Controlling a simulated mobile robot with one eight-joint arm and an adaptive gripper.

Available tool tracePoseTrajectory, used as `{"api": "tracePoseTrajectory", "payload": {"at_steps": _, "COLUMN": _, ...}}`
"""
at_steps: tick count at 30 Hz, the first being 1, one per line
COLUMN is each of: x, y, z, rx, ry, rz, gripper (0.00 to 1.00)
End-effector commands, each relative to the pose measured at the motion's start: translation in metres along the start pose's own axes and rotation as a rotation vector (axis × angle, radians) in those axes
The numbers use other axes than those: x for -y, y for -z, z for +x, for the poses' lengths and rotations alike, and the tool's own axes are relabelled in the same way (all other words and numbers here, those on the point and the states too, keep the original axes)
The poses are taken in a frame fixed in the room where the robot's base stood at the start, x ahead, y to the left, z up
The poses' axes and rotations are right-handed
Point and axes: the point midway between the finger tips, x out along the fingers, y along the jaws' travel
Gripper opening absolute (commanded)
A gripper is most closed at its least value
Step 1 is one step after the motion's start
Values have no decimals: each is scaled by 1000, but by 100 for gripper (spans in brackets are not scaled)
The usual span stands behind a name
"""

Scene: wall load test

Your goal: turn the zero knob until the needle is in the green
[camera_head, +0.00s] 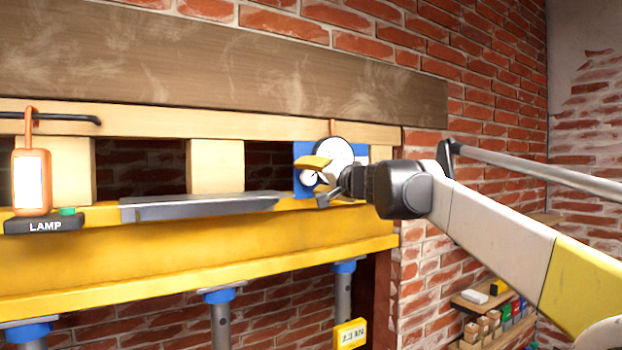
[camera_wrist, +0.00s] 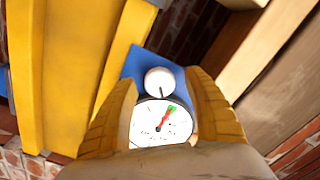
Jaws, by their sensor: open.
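The gauge (camera_wrist: 150,128) has a white round dial with a red needle (camera_wrist: 164,119) and a green mark (camera_wrist: 171,108). In the wrist view the needle points up and right toward the green mark; whether its tip lies inside the green is too small to tell. The white round zero knob (camera_wrist: 158,78) sits beside the dial on a blue plate (camera_wrist: 137,62). My gripper (camera_wrist: 160,86) is open, its yellow fingers on either side of the knob and dial, with no clear contact. In the head view my gripper (camera_head: 318,179) partly covers the gauge (camera_head: 335,152) and plate.
A yellow beam (camera_head: 200,245) runs below the gauge, with a grey metal bar (camera_head: 200,206) on it. A lit orange lamp (camera_head: 31,182) hangs at the left above a block marked LAMP (camera_head: 45,225). A yellow readout (camera_head: 350,334) is below. A wooden beam (camera_head: 220,65) spans above.

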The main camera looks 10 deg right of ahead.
Motion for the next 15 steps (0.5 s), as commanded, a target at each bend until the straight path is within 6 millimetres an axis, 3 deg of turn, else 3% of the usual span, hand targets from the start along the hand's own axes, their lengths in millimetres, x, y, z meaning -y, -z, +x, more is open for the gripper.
{"api": "tracePoseTrajectory", "payload": {"at_steps": 5, "x": 0, "y": 0, "z": -20, "rx": -1, "ry": -1, "rz": 0, "gripper": 59}}
{"api": "tracePoseTrajectory", "payload": {"at_steps": 15, "x": -1, "y": 0, "z": -93, "rx": -2, "ry": -2, "rz": 0, "gripper": 59}}
